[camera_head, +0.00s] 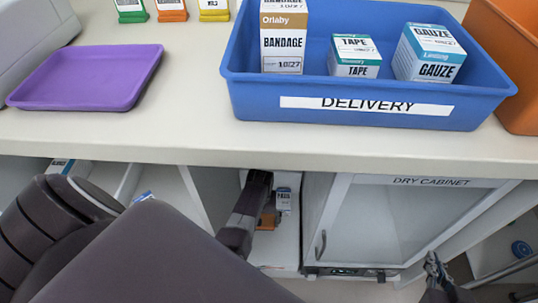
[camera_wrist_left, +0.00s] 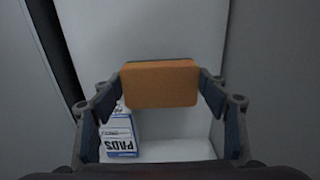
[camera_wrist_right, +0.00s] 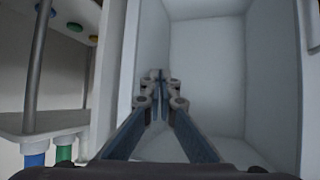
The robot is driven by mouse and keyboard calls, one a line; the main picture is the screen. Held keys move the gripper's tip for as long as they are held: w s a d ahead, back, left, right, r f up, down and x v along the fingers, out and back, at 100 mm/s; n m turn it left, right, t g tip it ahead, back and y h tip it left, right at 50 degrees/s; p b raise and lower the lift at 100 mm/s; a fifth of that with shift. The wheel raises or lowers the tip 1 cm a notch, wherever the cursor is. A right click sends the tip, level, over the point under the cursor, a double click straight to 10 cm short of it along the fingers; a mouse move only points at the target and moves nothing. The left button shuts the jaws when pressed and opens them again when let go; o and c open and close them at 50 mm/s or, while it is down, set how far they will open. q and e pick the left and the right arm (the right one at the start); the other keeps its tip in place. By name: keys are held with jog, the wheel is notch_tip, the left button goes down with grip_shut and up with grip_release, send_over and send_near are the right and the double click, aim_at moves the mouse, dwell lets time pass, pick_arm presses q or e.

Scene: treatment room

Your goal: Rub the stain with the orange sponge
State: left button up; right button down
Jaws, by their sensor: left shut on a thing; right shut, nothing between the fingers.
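The orange sponge (camera_wrist_left: 160,84) is held between the fingers of my left gripper (camera_wrist_left: 160,86), which is shut on it. In the head view the sponge (camera_head: 268,221) shows as a small orange patch under the counter, partly hidden by my left gripper (camera_head: 256,215). It is inside a narrow white compartment, in front of a box of pads. My right gripper (camera_wrist_right: 158,85) is shut and empty. In the head view the right gripper (camera_head: 433,262) is low at the right, by the dry cabinet. I cannot make out a stain in any view.
The pads box (camera_wrist_left: 119,135) stands close below the sponge. The dry cabinet (camera_head: 375,220) is right of the compartment. On the counter (camera_head: 180,130) are a purple tray (camera_head: 88,77) and a blue delivery bin (camera_head: 370,118) with boxes. Compartment walls are close on both sides of my left gripper.

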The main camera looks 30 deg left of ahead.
pick_arm(q)
jog(key=shift+r+p, duration=0.3)
jog(key=shift+r, duration=0.05)
jog(key=shift+r+p, duration=0.25)
jog(key=shift+p, duration=0.05)
jog(key=shift+r+p, duration=0.65)
jog(key=shift+p, duration=0.1)
jog(key=shift+r+p, duration=0.65)
jog(key=shift+p, duration=0.1)
pick_arm(e)
jog(key=shift+s+d+f+g+h, duration=0.5)
jog(key=shift+s+d+f+g, duration=1.1)
jog(key=shift+s, duration=2.1)
jog(key=shift+s+d+f+g+h, duration=0.5)
jog(key=shift+s+d+f+g, duration=0.45)
jog(key=shift+s+f+g, duration=2)
pick_arm(q)
jog(key=shift+r+p, duration=0.5)
jog(key=shift+p, duration=0.05)
jog(key=shift+r+p, duration=0.65)
jog(key=shift+p, duration=0.1)
pick_arm(e)
jog(key=shift+t, duration=0.45)
jog(key=x, duration=0.4)
jog(key=shift+s+f, duration=0.25)
jog(key=shift+s, duration=0.1)
jog(key=shift+s, duration=0.1)
